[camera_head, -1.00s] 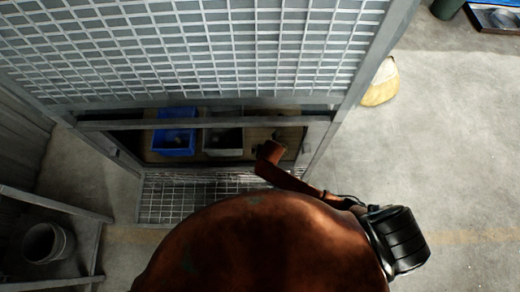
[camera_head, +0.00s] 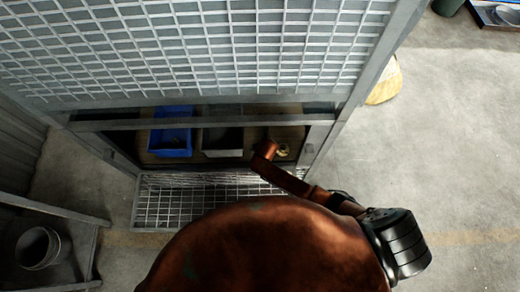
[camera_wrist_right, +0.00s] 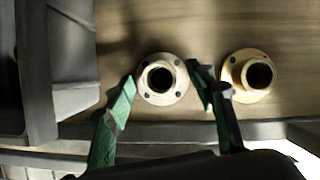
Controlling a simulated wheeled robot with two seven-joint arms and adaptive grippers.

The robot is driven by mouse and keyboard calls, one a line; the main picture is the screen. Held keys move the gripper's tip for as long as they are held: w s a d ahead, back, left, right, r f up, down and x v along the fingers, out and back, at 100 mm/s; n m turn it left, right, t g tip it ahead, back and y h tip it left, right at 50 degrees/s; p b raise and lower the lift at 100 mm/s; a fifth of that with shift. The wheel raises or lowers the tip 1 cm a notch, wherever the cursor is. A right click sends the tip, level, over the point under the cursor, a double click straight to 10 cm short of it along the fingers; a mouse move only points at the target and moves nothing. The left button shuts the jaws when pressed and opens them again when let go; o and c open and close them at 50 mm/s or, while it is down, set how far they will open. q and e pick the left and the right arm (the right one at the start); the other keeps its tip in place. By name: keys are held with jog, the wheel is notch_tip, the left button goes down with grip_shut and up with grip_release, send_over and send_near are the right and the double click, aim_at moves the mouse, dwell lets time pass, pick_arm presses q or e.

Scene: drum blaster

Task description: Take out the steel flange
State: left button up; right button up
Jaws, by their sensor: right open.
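In the right wrist view the steel flange (camera_wrist_right: 144,87), a pale silver ring with a raised dark-holed hub, lies on a brown wooden shelf (camera_wrist_right: 145,22). My right gripper (camera_wrist_right: 163,80) is open, with one green-padded finger to the left of the flange and one to its right. A brass-coloured flange (camera_wrist_right: 256,97) lies to the right, just beyond the right finger. In the head view my right arm reaches into the cabinet, and a brass-coloured piece (camera_head: 283,150) shows beside it. The gripper itself is hidden there. My left gripper is not in view.
A blue bin (camera_head: 171,140) and a grey bin (camera_head: 222,142) stand on the shelf to the left. A dark bin wall (camera_wrist_right: 38,80) is close by in the wrist view. A metal front rail (camera_wrist_right: 165,132) edges the shelf. Cabinet mesh (camera_head: 200,50) hangs above.

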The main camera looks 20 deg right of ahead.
jog(key=shift+r, duration=0.1)
grip_shut()
dwell(0.5)
